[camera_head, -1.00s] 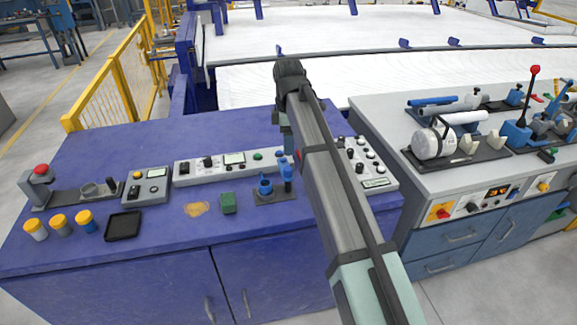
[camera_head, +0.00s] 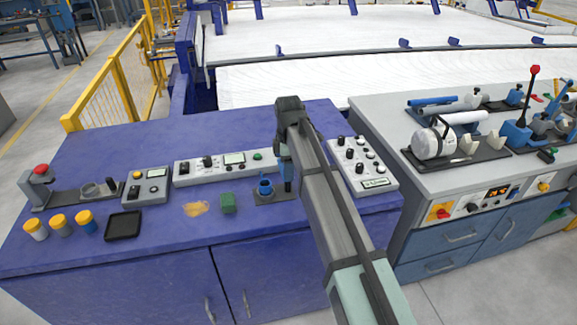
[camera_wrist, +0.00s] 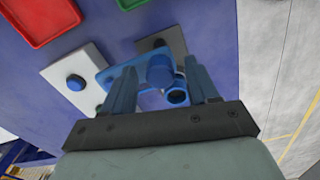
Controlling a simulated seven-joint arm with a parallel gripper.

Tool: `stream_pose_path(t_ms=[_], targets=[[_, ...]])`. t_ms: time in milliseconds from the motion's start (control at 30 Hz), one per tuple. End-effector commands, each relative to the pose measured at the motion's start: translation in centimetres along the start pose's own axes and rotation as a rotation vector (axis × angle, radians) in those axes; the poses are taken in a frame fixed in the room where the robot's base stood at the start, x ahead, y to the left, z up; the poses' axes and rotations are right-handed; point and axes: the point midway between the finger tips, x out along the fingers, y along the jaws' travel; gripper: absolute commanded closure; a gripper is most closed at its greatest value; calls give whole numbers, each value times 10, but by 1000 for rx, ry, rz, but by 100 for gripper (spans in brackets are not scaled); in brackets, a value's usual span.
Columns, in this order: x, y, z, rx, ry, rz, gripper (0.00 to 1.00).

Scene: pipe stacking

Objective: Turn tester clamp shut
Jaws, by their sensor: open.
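The tester clamp (camera_head: 265,187) is a small blue fixture on a dark base at the front of the blue bench. In the wrist view, a blue upright cylinder and a ring-shaped blue part (camera_wrist: 177,96) show between the fingers. My gripper (camera_head: 286,182) points down at the right side of this fixture, close to it. In the wrist view my gripper (camera_wrist: 161,68) is open, with one finger on each side of the blue parts. I cannot tell whether either finger touches them. The fingers and my arm hide part of the fixture.
A black tray (camera_head: 123,225) and several capped jars are farther left. A grey bench (camera_head: 385,110) adjoins at right.

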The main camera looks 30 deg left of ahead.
Motion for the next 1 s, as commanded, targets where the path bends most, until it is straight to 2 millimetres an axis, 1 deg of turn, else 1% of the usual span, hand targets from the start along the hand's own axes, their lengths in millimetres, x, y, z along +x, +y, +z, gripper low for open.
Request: stream_pose_path(t_ms=[67, 667, 1000], targets=[[0, 0, 0, 0, 0, 0, 42], [0, 0, 0, 0, 0, 0, 99], [0, 0, 0, -3, 0, -1, 100]])
